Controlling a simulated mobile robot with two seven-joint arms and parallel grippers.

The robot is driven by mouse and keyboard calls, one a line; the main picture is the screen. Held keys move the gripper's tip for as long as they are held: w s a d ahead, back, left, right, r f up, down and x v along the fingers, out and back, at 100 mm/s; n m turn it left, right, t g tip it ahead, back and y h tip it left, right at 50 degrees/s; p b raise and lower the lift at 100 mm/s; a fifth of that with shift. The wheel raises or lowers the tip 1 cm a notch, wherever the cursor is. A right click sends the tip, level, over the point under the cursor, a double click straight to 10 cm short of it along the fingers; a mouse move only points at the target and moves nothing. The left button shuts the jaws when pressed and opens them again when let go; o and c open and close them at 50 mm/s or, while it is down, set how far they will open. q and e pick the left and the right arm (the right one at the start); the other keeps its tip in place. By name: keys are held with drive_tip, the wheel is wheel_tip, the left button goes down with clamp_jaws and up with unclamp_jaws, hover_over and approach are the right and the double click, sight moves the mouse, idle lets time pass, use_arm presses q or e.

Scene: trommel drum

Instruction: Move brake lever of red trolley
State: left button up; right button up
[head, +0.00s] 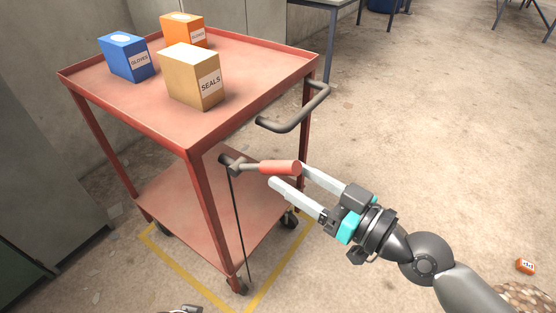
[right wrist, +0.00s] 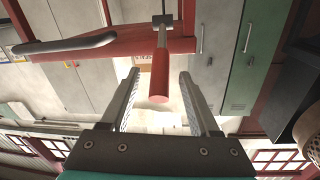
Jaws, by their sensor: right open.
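The red trolley (head: 150,115) stands at the left in the head view, with two red shelves. Its brake lever (head: 280,167) has a red cylindrical grip on a dark pivot at the near corner post. A thin dark rod runs down from the pivot to the wheel. My right gripper (head: 287,175) is open, its fingers around the lever's end. In the right wrist view the red grip (right wrist: 159,80) lies between the two open fingers (right wrist: 159,92), with a gap on each side. Only a small piece of my left gripper (head: 180,309) seems to show at the bottom edge.
A dark push handle (head: 295,112) juts from the trolley above the lever. Blue (head: 126,57), orange (head: 183,29) and tan (head: 192,76) boxes stand on the top shelf. Yellow tape (head: 265,287) marks the floor around the trolley. The floor to the right is mostly free.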

sight(278, 165)
use_arm(q)
drive_tip(key=shift+s+f+p, duration=0.3)
drive_tip(key=shift+f, duration=0.55)
use_arm(e)
drive_tip(key=shift+x, duration=1.95)
clamp_jaws()
